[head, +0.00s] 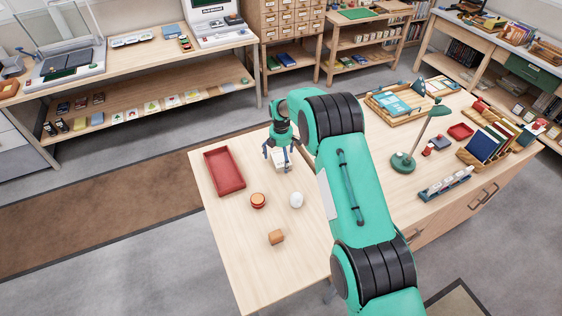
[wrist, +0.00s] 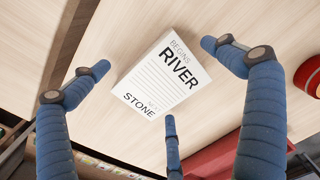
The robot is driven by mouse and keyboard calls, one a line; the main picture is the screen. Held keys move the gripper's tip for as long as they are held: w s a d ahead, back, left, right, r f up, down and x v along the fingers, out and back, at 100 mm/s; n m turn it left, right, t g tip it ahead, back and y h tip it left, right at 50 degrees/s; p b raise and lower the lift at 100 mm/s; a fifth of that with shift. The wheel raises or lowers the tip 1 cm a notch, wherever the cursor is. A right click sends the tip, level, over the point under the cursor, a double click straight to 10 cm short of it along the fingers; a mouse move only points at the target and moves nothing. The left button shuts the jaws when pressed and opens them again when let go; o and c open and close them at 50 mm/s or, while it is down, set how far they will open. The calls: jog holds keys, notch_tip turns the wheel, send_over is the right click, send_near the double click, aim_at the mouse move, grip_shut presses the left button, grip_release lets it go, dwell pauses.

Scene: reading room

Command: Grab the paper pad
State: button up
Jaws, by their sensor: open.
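The paper pad is a white block with lined printing and the words "RIVER" and "STONE" on its top, lying flat on the pale wooden table. In the wrist view the pad (wrist: 158,76) sits between my blue fingers. In the head view a small part of the pad (head: 281,161) shows under my gripper (head: 277,157). My gripper, seen close in the wrist view (wrist: 158,80), has three fingers spread around the pad, with visible gaps on the sides. It is open and holds nothing. How high the fingertips are above the table is hard to tell.
On the same table (head: 235,255) are a red tray (head: 225,188) at left, a round orange-red container (head: 258,200), a white rounded object (head: 296,200) and a brown block (head: 276,237). A green lamp (head: 403,162) stands on the cabinet at right. The table's front left is clear.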

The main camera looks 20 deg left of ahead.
aim_at(281, 158)
jog(key=shift+c, duration=0.3)
jog(key=c, duration=1.5)
jog(key=shift+r, duration=0.2)
notch_tip(281, 158, up, 10)
jog(key=shift+f+p, duration=0.15)
jog(key=shift+p, duration=0.2)
